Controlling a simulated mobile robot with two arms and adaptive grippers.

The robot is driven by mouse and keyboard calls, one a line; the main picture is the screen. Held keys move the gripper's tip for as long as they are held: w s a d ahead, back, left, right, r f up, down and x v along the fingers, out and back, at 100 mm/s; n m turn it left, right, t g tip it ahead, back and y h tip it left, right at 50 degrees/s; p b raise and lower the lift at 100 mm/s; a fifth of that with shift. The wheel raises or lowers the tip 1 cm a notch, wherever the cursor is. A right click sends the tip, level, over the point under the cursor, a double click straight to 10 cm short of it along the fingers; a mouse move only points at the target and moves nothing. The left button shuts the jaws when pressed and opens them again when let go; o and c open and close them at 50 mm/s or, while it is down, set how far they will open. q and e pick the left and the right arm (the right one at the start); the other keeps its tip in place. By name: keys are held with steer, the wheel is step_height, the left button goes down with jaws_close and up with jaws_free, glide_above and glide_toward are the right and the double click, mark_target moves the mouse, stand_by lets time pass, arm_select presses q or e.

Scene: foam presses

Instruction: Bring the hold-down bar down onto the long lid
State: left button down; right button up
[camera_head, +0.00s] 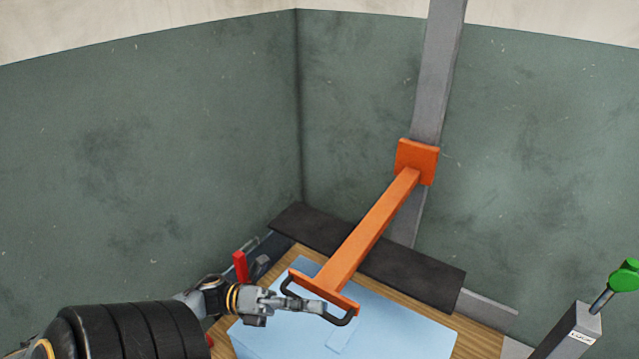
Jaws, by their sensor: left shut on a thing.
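The orange hold-down bar (368,232) runs from an orange bracket (417,161) on a grey upright post (440,75) toward me. Its near end has a crosspiece with a black loop handle (346,318). My left gripper (316,304) is shut on this handle; its fingers hide the handle's middle. Below the bar are a light blue slab (405,335) and a long dark board (425,275) behind it. I cannot tell for certain which is the long lid, nor how large the gap under the bar is. My right gripper is not in view.
A wooden surface (483,343) shows around the slab. A red lever (240,266) stands close to my left wrist. A grey box (577,332) with a green knob (625,275) stands at the right. Green walls (180,150) meet in a corner behind.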

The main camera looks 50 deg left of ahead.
arm_select(q)
steer(key=c, duration=1.7)
jaws_free()
steer(key=shift+o, duration=0.2)
steer(key=v, duration=1.2)
